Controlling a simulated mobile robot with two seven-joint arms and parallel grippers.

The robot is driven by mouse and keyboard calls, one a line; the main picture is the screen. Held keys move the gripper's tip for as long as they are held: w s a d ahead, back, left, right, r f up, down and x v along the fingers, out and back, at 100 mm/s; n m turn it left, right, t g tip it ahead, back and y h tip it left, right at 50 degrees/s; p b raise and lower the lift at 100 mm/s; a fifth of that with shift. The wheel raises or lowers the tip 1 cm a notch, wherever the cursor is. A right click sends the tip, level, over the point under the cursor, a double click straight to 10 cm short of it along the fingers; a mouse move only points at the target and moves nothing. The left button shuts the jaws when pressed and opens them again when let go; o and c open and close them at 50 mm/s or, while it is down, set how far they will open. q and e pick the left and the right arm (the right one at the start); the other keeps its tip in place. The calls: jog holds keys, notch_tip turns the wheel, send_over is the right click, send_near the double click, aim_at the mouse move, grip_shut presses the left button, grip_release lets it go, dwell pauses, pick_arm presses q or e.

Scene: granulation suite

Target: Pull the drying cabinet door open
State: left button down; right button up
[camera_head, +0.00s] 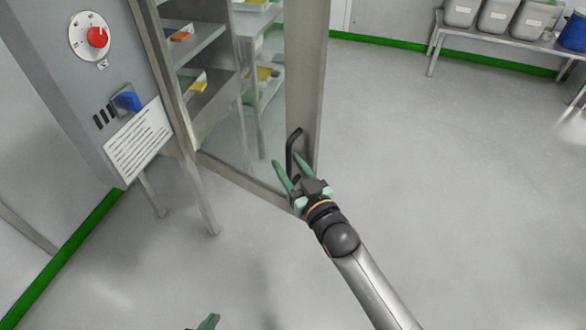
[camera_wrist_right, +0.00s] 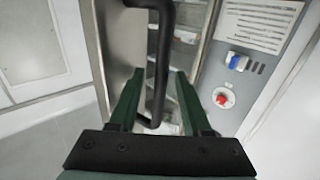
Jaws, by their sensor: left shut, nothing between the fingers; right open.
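The drying cabinet door (camera_head: 306,80) has a glass pane in a steel frame; its frame also shows in the wrist view (camera_wrist_right: 118,55). My right gripper (camera_head: 285,172) is open at the lower part of the handle. In the right wrist view, the handle (camera_wrist_right: 162,60) comes down between the two green fingers (camera_wrist_right: 157,92), with space on both sides. My left gripper (camera_head: 208,322) shows only as a green fingertip at the bottom edge, away from the door, shut and empty.
A grey control panel (camera_head: 60,60) with a red knob (camera_head: 97,37), a blue switch (camera_head: 128,101) and a label stands left of the door. Shelves (camera_head: 190,42) show behind it. A steel bench (camera_head: 500,38) with tubs is at the back right. The floor (camera_head: 450,150) on the right is clear.

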jog(key=v, duration=1.2)
jog(key=shift+s, duration=0.25)
jog(key=s+d+f+m+g+h+p, duration=0.2)
jog(key=s+d+f+g+h+p, duration=0.2)
jog(key=s+f, duration=1.1)
jog(key=d+g+p, duration=0.2)
jog(key=d+g, duration=0.1)
jog(key=d, duration=0.1)
jog(key=shift+d+h+p, duration=0.2)
jog(key=shift+h+p, duration=0.1)
jog(key=shift+r, duration=0.1)
